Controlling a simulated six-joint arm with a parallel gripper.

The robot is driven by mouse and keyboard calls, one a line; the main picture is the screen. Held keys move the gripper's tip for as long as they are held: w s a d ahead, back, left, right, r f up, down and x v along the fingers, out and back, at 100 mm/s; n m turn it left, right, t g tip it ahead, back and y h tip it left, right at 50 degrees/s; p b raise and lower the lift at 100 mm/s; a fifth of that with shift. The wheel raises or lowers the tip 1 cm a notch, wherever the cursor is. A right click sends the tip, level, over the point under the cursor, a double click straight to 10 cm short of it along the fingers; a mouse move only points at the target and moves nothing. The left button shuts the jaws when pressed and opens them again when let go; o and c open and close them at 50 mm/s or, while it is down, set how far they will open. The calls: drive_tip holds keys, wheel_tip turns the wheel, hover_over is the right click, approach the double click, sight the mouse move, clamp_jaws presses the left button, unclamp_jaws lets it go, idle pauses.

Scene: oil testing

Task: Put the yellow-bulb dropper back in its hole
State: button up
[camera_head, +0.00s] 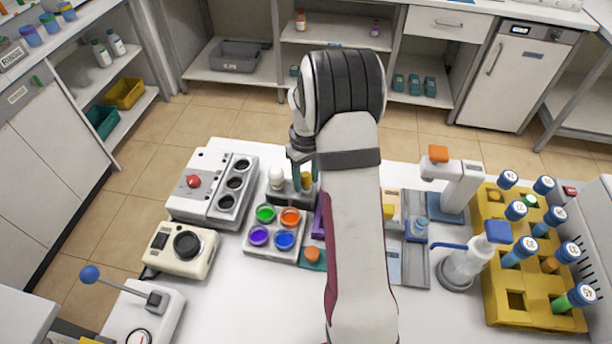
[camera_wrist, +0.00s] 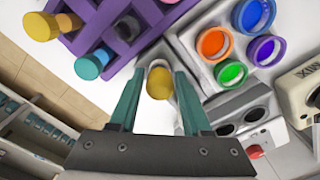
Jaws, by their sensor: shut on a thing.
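The yellow-bulb dropper (camera_head: 306,181) is between the fingers of my gripper (camera_head: 303,160), above the right part of a small dark stand (camera_head: 293,198). A white-bulb dropper (camera_head: 276,179) stands at the stand's left. In the wrist view, the yellow bulb (camera_wrist: 159,84) sits between the two teal fingertips of my gripper (camera_wrist: 159,76), which is shut on it. The dropper's lower part and the hole are hidden, so I cannot tell whether its tip is in the stand.
A tray of colored cups (camera_head: 275,228) is in front of the stand. A grey device with round wells (camera_head: 210,187) is left. A purple rack (camera_wrist: 170,20) with capped items is close by in the wrist view. A yellow tube rack (camera_head: 515,300) stands far right.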

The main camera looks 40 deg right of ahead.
idle(0.3)
drive_tip(key=o, duration=0.8)
drive_tip(key=shift+o, duration=0.2)
wheel_tip(320, 180, up, 15)
drive_tip(key=s+a+r+m+y, duration=0.1)
drive_tip(key=s+a+r+m, duration=0.25)
drive_tip(key=s+a, duration=0.95)
drive_tip(key=s+a+f+m, duration=0.2)
drive_tip(key=s+a+f, duration=0.2)
drive_tip(key=s+a, duration=0.5)
drive_tip(key=s, duration=0.3)
drive_tip(key=shift+s+a+y, duration=0.3)
drive_tip(key=shift+a+y, duration=0.05)
drive_tip(key=shift+y, duration=0.05)
